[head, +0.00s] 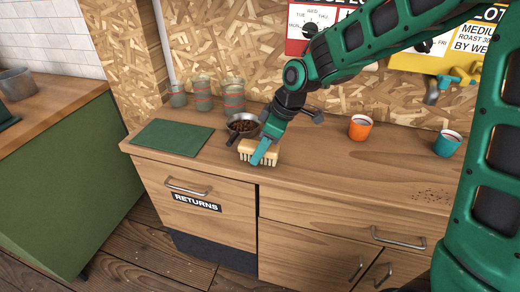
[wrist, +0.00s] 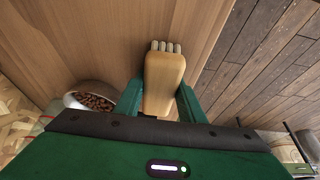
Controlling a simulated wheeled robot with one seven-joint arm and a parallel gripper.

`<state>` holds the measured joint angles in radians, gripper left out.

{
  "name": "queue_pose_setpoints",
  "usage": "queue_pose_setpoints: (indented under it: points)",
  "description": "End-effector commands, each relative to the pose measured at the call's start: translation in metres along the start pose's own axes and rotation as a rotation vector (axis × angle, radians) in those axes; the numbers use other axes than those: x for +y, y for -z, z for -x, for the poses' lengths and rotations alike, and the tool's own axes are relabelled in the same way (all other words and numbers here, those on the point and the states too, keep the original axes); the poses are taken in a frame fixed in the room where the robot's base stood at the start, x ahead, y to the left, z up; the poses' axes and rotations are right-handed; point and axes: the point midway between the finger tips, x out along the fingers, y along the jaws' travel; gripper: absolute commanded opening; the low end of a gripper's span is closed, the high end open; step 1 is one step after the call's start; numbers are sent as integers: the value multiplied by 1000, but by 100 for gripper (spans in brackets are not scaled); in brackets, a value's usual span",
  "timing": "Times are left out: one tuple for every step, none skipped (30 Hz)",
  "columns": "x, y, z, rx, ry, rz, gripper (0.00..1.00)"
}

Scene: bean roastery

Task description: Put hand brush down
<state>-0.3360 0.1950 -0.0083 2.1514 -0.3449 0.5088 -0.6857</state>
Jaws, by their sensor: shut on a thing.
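The hand brush (head: 262,152) has a pale wooden body with light bristles on its lower side. My gripper (head: 262,153) is shut on it, over the wooden counter (head: 330,176) near its front edge. In the wrist view the brush (wrist: 164,78) sits between the two green fingers of my gripper (wrist: 160,100), with its bristle tufts showing at the far end. I cannot tell whether the bristles touch the counter.
A green mat (head: 172,137) lies to the left, with several measuring cups (head: 203,95) behind. An orange cup (head: 360,128) and a teal cup (head: 447,143) stand right. Spilled grounds (head: 432,196) lie far right. Counter between is clear.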

Motion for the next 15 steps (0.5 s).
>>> queue_pose_setpoints:
  points:
    - [0,0,-1,1,-1,0,15]
    - [0,0,0,1,-2,0,15]
    - [0,0,0,2,-2,1,15]
    - [0,0,0,2,-2,0,15]
    - [0,0,0,1,-2,0,15]
    - [0,0,0,1,-2,0,15]
    - [0,0,0,1,-2,0,15]
    - [0,0,-1,1,-2,0,15]
    - [0,-1,-2,1,-2,0,15]
    - [0,-1,-2,1,-2,0,38]
    - [1,-1,-2,1,-2,0,45]
    - [1,-1,-2,1,-2,0,54]
    - [1,-1,-2,1,-2,0,54]
    - [1,-1,-2,1,-2,-1,54]
    - [1,-1,-2,1,-2,-1,54]
